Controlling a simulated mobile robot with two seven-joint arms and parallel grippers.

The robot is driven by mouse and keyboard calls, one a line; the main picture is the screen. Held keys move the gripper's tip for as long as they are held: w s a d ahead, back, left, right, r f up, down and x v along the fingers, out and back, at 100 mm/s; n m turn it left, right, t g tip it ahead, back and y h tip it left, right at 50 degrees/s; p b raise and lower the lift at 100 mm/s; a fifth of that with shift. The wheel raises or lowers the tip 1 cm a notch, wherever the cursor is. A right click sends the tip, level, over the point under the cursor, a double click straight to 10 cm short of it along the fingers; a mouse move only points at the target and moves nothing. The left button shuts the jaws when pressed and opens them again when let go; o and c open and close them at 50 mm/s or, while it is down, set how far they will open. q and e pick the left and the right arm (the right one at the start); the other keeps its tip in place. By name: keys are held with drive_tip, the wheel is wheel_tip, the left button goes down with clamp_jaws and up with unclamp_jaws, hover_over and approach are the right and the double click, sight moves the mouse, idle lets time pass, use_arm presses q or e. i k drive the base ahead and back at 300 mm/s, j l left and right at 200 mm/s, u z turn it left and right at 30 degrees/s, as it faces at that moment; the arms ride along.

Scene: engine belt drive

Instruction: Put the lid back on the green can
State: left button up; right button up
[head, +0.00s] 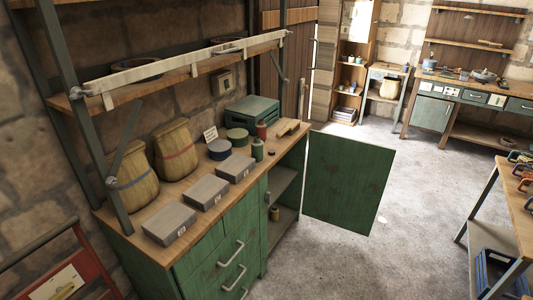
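A small green can (257,150) stands upright on the wooden top of the green cabinet, near the front edge. Its top is too small to make out clearly. A small dark disc-like piece (271,152) lies just right of it; I cannot tell whether it is a lid. A wider, low green round tin (237,136) stands behind, with a blue round tin (220,149) to its left. Neither of my grippers is in view.
The cabinet top (150,210) also holds two sacks (175,150), grey boxes (207,191), a red can (261,130) and a green toolbox (251,110). The cabinet door (350,180) hangs open into the floor space. A shelf (170,75) overhangs the back.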

sight(258, 144)
drive_tip(key=l+u, duration=0.1)
drive_tip(key=u, duration=0.35)
drive_tip(key=i+l+u, duration=0.1)
drive_tip(key=u, duration=0.35)
drive_tip(key=l+u, duration=0.15)
drive_tip(key=u, duration=0.3)
drive_tip(key=i+l+u, duration=0.1)
drive_tip(key=l+u, duration=0.25)
drive_tip(key=l, duration=0.15)
drive_tip(key=l+u, duration=0.3)
drive_tip(key=l, duration=0.2)
drive_tip(key=l+u, duration=0.2)
drive_tip(key=l, duration=0.35)
drive_tip(key=k+l+u, duration=0.15)
drive_tip(key=l, duration=0.4)
drive_tip(key=k+l, duration=0.1)
drive_tip(key=l, duration=0.45)
drive_tip(key=k+l, duration=0.1)
drive_tip(key=l, duration=0.4)
drive_tip(key=l+u, duration=0.1)
drive_tip(key=l, duration=0.45)
drive_tip(key=k+l, duration=0.2)
drive_tip(key=l, duration=0.3)
